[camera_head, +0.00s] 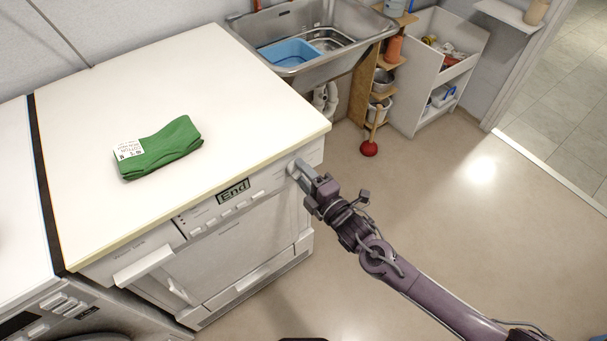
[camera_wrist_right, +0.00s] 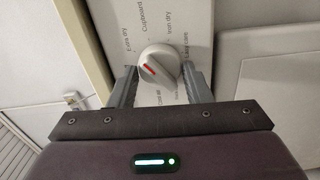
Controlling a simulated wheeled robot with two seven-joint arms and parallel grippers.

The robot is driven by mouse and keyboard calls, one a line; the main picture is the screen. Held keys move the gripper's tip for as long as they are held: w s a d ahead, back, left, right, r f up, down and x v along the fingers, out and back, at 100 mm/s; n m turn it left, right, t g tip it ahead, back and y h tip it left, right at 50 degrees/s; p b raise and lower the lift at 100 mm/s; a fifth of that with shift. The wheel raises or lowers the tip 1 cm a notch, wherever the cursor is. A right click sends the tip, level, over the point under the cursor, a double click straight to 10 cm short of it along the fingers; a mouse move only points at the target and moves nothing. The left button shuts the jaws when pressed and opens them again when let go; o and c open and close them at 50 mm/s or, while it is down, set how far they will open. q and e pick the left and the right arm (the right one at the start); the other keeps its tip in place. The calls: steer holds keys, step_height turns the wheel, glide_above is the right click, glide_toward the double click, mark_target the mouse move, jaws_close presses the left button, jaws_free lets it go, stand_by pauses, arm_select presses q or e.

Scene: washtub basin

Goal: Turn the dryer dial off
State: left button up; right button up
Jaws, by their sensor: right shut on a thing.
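The dryer (camera_head: 225,244) is white, with a display reading "End" (camera_head: 233,190) on its front panel. My right gripper (camera_head: 298,169) is at the right end of that panel and covers the dial in the head view. In the right wrist view the dial (camera_wrist_right: 158,64) is a round white knob with a red mark on its grip, and printed labels such as "Extra dry" and "Cupboard" surround it. The fingers of my right gripper (camera_wrist_right: 160,76) sit on either side of the knob and are shut on it. My left gripper is not in view.
A folded green cloth (camera_head: 160,148) with a white label lies on the white top (camera_head: 225,90). The floor at right is clear.

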steer(key=n, duration=0.5)
steer(key=shift+n, duration=0.4)
steer(key=n, duration=0.5)
steer(key=shift+f, duration=0.1)
steer(key=shift+n, duration=0.3)
steer(key=o, duration=1)
steer(key=v, duration=0.7)
steer(key=shift+s+d, duration=0.25)
